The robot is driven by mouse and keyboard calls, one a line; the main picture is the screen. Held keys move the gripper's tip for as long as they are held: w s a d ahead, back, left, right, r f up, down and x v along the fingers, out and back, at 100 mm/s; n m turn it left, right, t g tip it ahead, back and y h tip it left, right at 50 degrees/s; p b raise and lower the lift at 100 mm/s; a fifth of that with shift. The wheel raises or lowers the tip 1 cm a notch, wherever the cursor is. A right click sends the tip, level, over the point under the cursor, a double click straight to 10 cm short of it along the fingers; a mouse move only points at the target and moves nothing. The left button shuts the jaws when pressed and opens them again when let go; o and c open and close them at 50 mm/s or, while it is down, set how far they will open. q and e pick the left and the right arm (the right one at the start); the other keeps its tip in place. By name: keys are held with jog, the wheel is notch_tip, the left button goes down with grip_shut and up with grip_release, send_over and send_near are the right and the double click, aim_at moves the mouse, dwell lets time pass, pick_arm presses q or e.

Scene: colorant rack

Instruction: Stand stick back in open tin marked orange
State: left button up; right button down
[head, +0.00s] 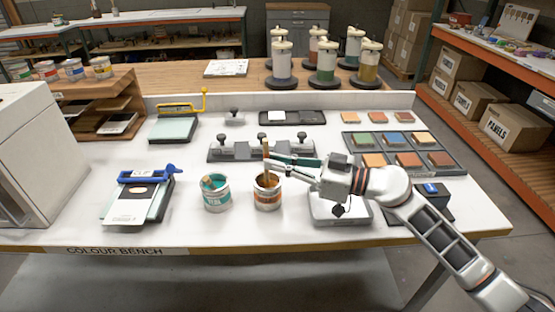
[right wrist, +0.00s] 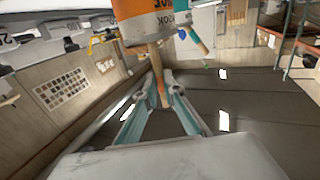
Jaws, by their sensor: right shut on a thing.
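The open tin with an orange label (head: 267,196) stands on the bench near its front middle. A wooden stick (head: 265,153) stands nearly upright, its lower end at or inside this tin's mouth; the exact depth is hidden. My right gripper (head: 270,161) is shut on the stick above the tin. In the right wrist view, the stick (right wrist: 159,82) is between the fingertips (right wrist: 160,82), and the orange-labelled tin (right wrist: 143,22) is at the top. A teal-labelled open tin (head: 216,199) with its own stick stands just left. My left gripper is not in view.
Behind the tins is a grey holder with dark knobs (head: 232,154). A scale-like device (head: 335,207) sits right of the orange tin, under my arm. A clipboard-like pad with a blue bar (head: 140,200) lies left. Colour sample trays (head: 440,158) lie at the right.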

jog(key=c, duration=2.1)
grip_release()
jog(key=shift+d, duration=0.1)
jog(key=v, duration=1.2)
jog(key=shift+s, duration=0.1)
